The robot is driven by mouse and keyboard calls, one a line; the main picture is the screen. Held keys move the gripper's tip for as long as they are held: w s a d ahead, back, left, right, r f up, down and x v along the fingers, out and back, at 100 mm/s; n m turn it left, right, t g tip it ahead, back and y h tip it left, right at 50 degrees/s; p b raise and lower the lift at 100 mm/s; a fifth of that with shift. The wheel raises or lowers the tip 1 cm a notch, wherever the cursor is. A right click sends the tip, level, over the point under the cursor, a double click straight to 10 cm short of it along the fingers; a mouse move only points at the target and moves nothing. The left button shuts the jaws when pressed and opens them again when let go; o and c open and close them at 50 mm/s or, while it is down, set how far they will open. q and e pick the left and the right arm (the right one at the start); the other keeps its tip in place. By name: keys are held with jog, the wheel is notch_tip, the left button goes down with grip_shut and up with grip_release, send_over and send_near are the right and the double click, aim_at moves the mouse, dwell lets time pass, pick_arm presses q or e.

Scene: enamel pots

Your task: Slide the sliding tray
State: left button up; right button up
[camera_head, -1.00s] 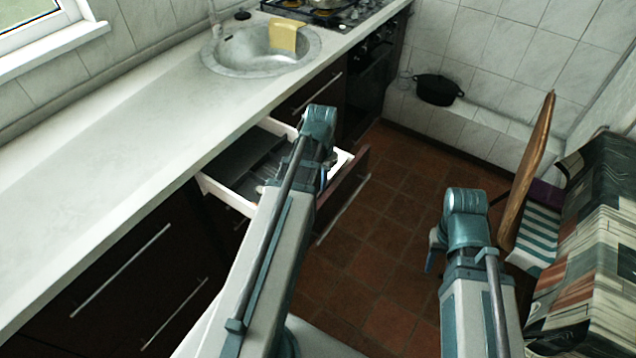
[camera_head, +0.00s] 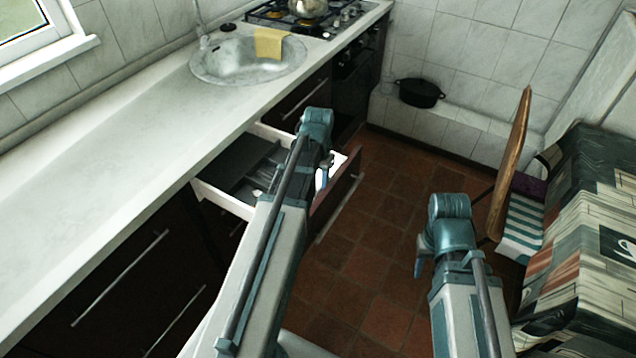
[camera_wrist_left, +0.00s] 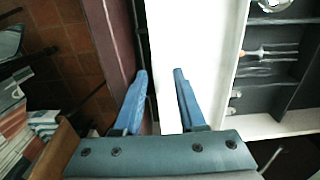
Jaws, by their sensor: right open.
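The sliding tray looks like the open drawer (camera_head: 223,198) under the counter, with white walls, a dark divided inside and a dark red front (camera_head: 337,197) with a long bar handle. In the wrist view its white front wall (camera_wrist_left: 205,35) and dark red front panel (camera_wrist_left: 112,40) are seen from above. My left gripper (camera_wrist_left: 160,75) is over this front edge, fingers apart, one over the white wall and one near the dark gap. Contact cannot be told. In the head view the left gripper (camera_head: 323,172) is partly hidden by its wrist. My right gripper (camera_head: 425,262) is open and empty over the floor.
Forks (camera_wrist_left: 268,54) lie in the drawer. The counter (camera_head: 120,150) with sink (camera_head: 245,65) runs above it. A chair (camera_head: 510,160) and patterned table (camera_head: 590,230) stand at right. A black pot (camera_head: 420,93) sits on the back ledge. The tiled floor (camera_head: 375,200) between is clear.

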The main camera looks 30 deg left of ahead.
pick_arm(q)
notch_tip(320, 180, up, 14)
jog(key=p, duration=1.4)
jog(key=shift+f, duration=0.15)
jog(key=s+d+m, duration=0.1)
jog(key=s+d, duration=0.3)
jog(key=d, duration=0.3)
jog(key=s+d+m, duration=0.1)
jog(key=s+d, duration=0.3)
jog(key=d, duration=0.4)
jog(key=s+d+y, duration=0.1)
jog(key=s+d, duration=0.4)
jog(key=d, duration=0.3)
jog(key=shift+d+m, duration=0.15)
jog(key=shift+m, duration=0.25)
jog(key=shift+s, duration=0.1)
